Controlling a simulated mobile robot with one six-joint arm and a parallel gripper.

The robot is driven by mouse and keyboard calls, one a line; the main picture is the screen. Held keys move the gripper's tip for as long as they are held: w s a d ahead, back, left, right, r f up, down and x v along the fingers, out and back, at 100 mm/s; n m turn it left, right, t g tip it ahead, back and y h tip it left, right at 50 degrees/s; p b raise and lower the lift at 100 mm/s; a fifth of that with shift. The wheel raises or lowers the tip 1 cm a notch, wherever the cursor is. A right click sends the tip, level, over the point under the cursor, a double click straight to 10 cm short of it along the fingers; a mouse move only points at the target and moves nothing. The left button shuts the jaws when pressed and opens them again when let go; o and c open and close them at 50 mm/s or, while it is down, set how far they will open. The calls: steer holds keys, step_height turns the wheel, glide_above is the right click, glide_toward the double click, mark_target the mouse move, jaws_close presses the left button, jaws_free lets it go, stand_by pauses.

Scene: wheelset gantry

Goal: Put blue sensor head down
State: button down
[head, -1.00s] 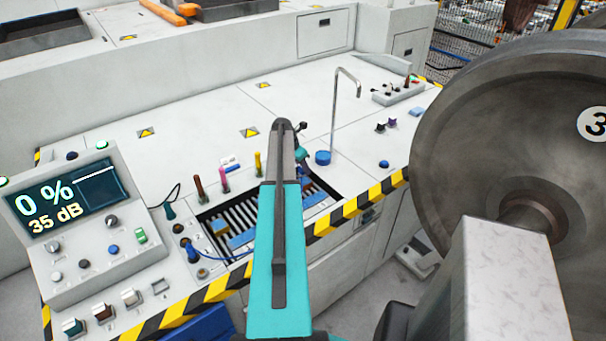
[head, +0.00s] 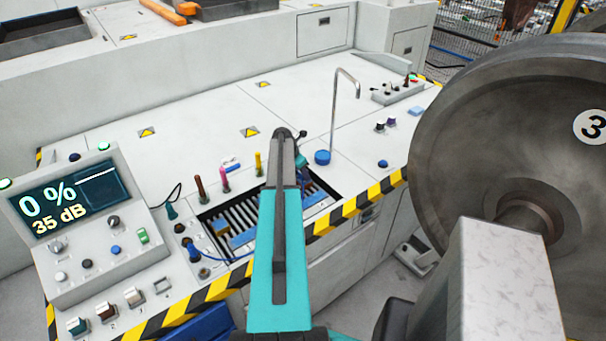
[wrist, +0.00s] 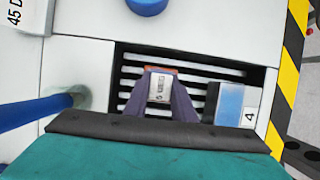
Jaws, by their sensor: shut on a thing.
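In the wrist view my gripper (wrist: 158,97) is shut on a small piece, taken as the sensor head (wrist: 160,88). Its white label face and a brownish edge show; no blue is visible on it. It is over the dark slatted tray (wrist: 132,58); whether it touches the slats I cannot tell. A blue block with a white label marked 4 (wrist: 229,104) lies in the tray to its right. In the head view the tray (head: 235,222) is partly covered by my teal arm, and the held piece is hidden.
A blue cylinder (head: 322,157) and a thin bent metal pipe (head: 334,115) stand behind the tray. Several coloured-handled tools stand along its left. A display console (head: 85,220) is at left, a large wheel (head: 500,150) at right. The bench top behind is mostly clear.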

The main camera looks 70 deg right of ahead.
steer(key=shift+f, duration=0.15)
steer(key=c, duration=1.5)
jaws_free()
steer(key=shift+r, duration=0.25)
steer(key=shift+b+v, duration=1.7)
steer(key=shift+v, duration=4.2)
steer(key=shift+a, duration=0.15)
